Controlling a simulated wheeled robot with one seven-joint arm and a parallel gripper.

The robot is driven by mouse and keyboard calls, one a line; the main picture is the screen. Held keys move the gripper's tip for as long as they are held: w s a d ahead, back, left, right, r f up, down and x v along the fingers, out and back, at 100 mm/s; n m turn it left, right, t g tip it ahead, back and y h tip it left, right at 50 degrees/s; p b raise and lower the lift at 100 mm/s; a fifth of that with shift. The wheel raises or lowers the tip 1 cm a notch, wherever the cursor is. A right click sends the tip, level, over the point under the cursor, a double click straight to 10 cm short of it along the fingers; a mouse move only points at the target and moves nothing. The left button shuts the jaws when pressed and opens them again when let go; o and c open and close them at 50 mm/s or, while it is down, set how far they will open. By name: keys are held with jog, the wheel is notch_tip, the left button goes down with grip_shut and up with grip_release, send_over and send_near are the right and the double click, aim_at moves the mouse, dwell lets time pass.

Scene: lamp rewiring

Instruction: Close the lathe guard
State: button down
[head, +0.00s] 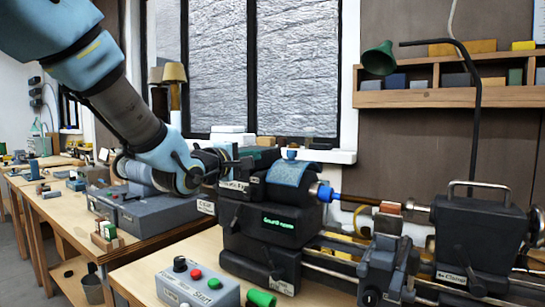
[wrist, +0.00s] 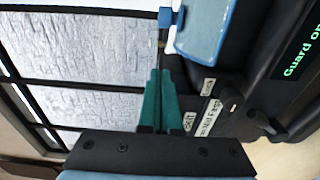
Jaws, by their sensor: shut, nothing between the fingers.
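The lathe (head: 265,235) stands on the wooden bench, with green display text that appears to read "Guard open"; part of it also shows in the wrist view (wrist: 299,49). The blue guard (head: 291,173) is tilted up on top of the headstock, left of the blue-tipped spindle. In the wrist view the guard (wrist: 205,28) is at the top, just beyond and right of the fingertips. My gripper (head: 272,153) is behind the headstock top, beside the guard. Its green fingers (wrist: 158,76) are shut and empty. I cannot tell whether they touch the guard.
A button box (head: 198,286) and a green cylinder (head: 261,298) sit at the bench front. The tailstock (head: 478,235) stands at the right. A green lamp (head: 379,58) hangs above. A window and sill (head: 340,156) are close behind the lathe.

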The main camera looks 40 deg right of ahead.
aim_at(280, 166)
jog(key=p+x, duration=0.3)
jog(key=x, duration=0.6)
jog(key=shift+w+d+p, duration=0.1)
jog(key=shift+d+p, duration=0.05)
jog(key=shift+p, duration=0.15)
jog(key=s+p, duration=0.1)
jog(key=s, duration=0.1)
jog(key=shift+s+r, duration=0.15)
jog(key=shift+s, duration=0.15)
jog(key=shift+s+a+p, duration=0.2)
jog(key=shift+s+p, duration=0.1)
jog(key=shift+s, duration=0.35)
jog(key=shift+f, duration=0.25)
